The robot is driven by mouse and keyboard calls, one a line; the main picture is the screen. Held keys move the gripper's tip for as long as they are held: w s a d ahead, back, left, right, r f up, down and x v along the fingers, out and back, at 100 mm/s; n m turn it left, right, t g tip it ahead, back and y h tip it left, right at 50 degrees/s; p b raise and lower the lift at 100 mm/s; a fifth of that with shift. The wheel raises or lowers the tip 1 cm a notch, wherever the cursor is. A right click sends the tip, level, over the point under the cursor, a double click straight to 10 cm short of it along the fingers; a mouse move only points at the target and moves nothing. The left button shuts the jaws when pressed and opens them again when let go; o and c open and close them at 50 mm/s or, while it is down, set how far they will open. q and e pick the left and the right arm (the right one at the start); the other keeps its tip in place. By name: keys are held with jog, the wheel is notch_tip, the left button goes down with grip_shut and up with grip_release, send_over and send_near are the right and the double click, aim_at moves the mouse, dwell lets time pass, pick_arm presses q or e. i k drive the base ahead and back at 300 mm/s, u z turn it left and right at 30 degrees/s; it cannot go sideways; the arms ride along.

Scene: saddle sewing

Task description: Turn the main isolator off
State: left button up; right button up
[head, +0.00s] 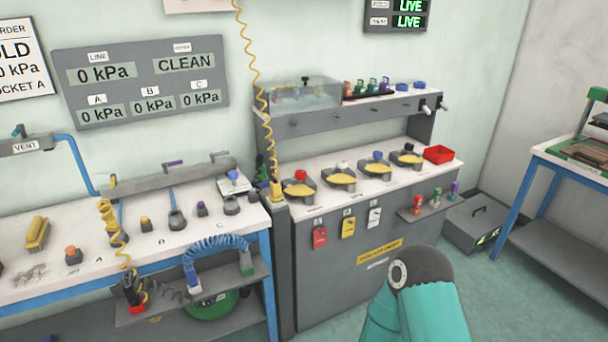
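I cannot tell for certain which part is the main isolator. A grey cabinet (345,262) carries a yellow label (380,251) too small to read surely. On its white top stand several grey units with yellow parts, one with a red knob (300,175), one with a white knob (342,167), one with a blue knob (377,156) and one with a black knob (408,147). A dark wall display (397,15) at the top right reads LIVE in green on two rows. Neither gripper shows; only a teal link of my arm is at the bottom right.
Red (320,237), yellow (347,227) and white (375,216) tags hang on the cabinet front. A clear box (300,94) stands on the shelf above. A coiled yellow hose (253,70) hangs between cabinet and left bench (40,277). A red tray (438,154) sits at the right end.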

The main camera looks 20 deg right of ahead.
aim_at(299, 189)
jog(key=z, duration=0.05)
jog(key=i, duration=1)
jog(key=u, duration=0.05)
